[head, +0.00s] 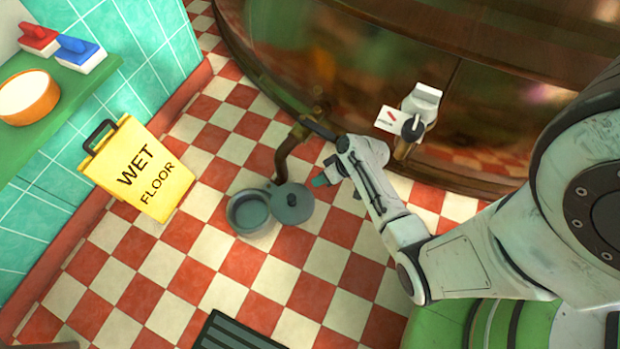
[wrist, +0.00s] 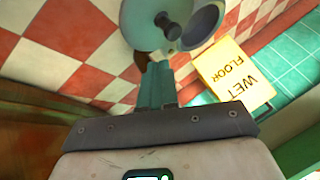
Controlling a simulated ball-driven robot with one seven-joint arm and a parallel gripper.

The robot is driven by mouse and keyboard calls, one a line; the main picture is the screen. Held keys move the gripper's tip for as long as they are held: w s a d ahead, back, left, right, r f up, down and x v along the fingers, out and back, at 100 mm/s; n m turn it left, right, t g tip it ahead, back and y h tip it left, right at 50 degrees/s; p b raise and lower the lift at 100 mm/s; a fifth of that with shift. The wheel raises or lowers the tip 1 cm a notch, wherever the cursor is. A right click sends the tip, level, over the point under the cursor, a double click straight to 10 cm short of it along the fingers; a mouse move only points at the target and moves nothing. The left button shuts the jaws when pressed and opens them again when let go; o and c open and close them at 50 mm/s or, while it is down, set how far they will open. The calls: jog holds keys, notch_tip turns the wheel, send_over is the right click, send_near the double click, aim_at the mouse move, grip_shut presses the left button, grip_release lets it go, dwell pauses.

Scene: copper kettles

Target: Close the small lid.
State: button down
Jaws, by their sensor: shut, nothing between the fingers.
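The small lid (head: 296,214) is a round grey-green disc with a dark knob, swung out to the right of a small round pot (head: 238,219) of the same colour. The lid meets the pot's rim, and the pot's mouth shows open. My gripper (head: 321,180) has teal fingers, shut and empty, just right of the lid and near it. In the wrist view the lid (wrist: 140,25) is beyond my fingertips (wrist: 158,68), with the pot (wrist: 208,28) to its right. I cannot tell whether the fingers touch the lid.
A brown tap pipe (head: 281,160) comes down from the large copper kettle (head: 300,65) behind the pot. A yellow wet floor sign (head: 141,171) stands left by the tiled wall. A dark grate (head: 235,333) lies in front. The checkered floor between is clear.

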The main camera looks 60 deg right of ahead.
jog(key=b, duration=0.5)
send_over(303, 197)
notch_tip(303, 197, down, 7)
jog(key=shift+f, duration=0.15)
jog(key=shift+a+p, duration=0.1)
jog(key=shift+p, duration=0.25)
